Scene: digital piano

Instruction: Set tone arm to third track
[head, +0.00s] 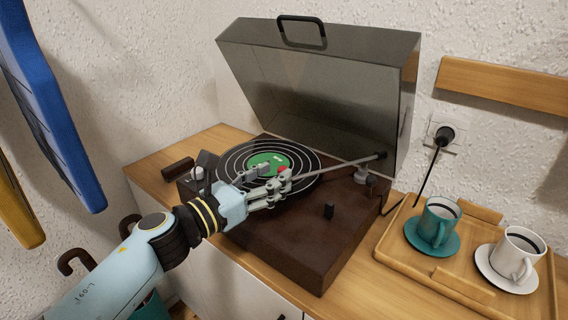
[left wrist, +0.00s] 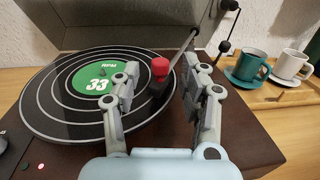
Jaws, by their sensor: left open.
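The turntable (head: 290,240) is a dark brown box with its lid raised. A black record (head: 240,160) with pale rings and a green label lies on it; the record also shows in the left wrist view (left wrist: 50,105). The thin grey tone arm (head: 340,165) reaches from its pivot at the right toward the record. Its head has a red tip (left wrist: 160,68) and a dark lower part. My left gripper (head: 274,178) is open, with its fingers on either side of the head. I cannot tell whether they touch it, or whether the needle touches the record. My right gripper is not in view.
The raised smoky lid (head: 320,90) stands behind the record. A wooden tray (head: 395,240) with a teal cup (head: 432,228) and a white cup (head: 512,258) stands at the right.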

